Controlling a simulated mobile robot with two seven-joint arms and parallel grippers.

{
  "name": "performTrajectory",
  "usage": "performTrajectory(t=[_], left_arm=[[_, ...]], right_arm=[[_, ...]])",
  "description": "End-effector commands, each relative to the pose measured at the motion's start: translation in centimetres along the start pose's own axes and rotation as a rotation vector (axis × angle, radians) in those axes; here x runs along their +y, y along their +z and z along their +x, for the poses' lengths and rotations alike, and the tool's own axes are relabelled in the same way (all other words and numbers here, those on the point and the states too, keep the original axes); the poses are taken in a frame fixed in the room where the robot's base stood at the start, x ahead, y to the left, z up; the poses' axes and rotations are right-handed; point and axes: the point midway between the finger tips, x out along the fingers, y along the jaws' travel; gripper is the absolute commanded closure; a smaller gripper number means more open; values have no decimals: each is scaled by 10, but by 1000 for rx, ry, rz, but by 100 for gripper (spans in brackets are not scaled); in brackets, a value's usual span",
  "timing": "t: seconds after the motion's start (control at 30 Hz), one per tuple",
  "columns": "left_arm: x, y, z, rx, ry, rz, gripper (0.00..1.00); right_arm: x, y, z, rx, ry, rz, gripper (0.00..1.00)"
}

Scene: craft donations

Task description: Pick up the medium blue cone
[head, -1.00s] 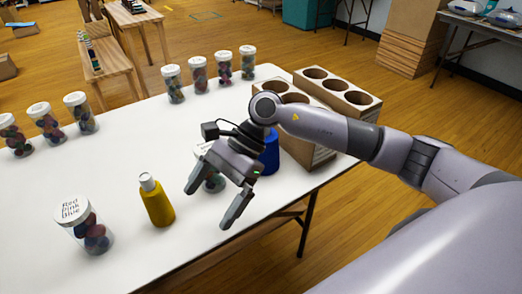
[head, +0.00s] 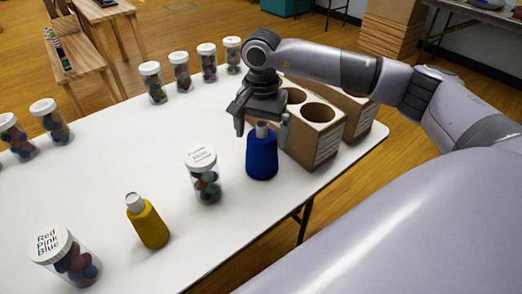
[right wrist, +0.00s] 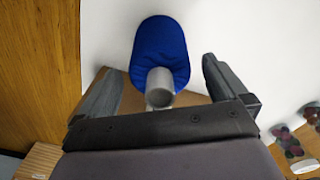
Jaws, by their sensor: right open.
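The medium blue cone (head: 262,158) is a blue thread cone with a grey top, upright on the white table (head: 130,165). In the head view, my right gripper (head: 262,126) is over the cone's top with its fingers spread, one to each side. In the right wrist view, the blue cone (right wrist: 162,50) lies between the two open fingers of my right gripper (right wrist: 160,85), its grey tip toward the palm. I cannot tell whether the fingers touch it. My left gripper is not in view.
A cardboard box with round holes (head: 318,130) stands just right of the cone. A lidded jar (head: 204,180) and a yellow cone (head: 148,222) stand to its left. A labelled jar (head: 66,256) is near the front left. Several jars line the back and left.

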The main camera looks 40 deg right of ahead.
Motion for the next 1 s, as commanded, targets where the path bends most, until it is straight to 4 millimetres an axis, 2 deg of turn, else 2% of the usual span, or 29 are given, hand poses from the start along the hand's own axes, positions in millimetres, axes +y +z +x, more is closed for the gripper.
performTrajectory(t=[0.1, 0.2, 0.47, 0.63, 0.87, 1.0], left_arm=[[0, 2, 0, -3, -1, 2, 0], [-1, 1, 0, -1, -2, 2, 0], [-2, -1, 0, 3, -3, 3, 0], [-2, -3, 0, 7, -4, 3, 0], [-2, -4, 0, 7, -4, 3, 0], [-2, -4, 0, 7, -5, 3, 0]], right_arm=[[2, -1, 18, -1, 3, 1, 0], [1, -1, 26, -1, 1, 0, 0], [1, 0, 29, -1, 0, -1, 0], [1, 0, 28, -1, 0, -1, 55], [0, -1, 28, -1, -2, 0, 57], [0, -1, 18, 1, -6, 0, 57]])
